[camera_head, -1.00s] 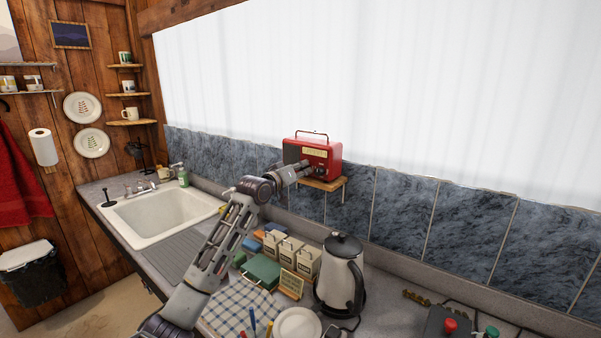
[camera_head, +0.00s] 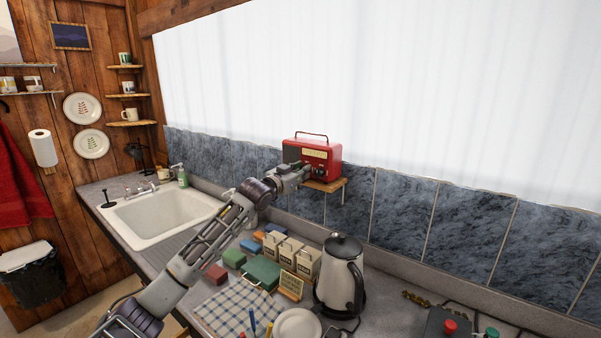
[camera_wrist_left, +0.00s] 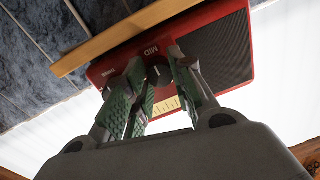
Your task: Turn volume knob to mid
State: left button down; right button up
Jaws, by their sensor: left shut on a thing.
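The red radio (camera_head: 325,149) stands on a small wooden shelf (camera_head: 326,186) on the tiled wall, with a carry handle on top and a dark speaker at the left of its front. My left gripper (camera_head: 309,171) is at the lower front of the radio. In the left wrist view the radio (camera_wrist_left: 222,58) is upside down, and the word MID shows on its face beside my left gripper (camera_wrist_left: 150,80). The green-padded fingers are shut on the volume knob, which they mostly hide; its pointer cannot be read. My right gripper is not in view.
Below the shelf, the counter holds a kettle (camera_head: 340,280), beige canisters (camera_head: 290,250), a green box (camera_head: 261,271) and a checked cloth (camera_head: 238,305). A sink (camera_head: 160,218) lies at the left. The wall right of the shelf is clear.

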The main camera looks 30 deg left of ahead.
pick_arm(q)
jog(key=shift+f, duration=0.1)
jog(key=c, duration=1.2)
grip_release()
jog(key=shift+o, duration=0.2)
jog(key=shift+s, duration=0.15)
jog(key=s, duration=1.1)
jog(key=shift+s+a, duration=0.15)
jog(key=shift+s, duration=0.2)
dwell(0.5)
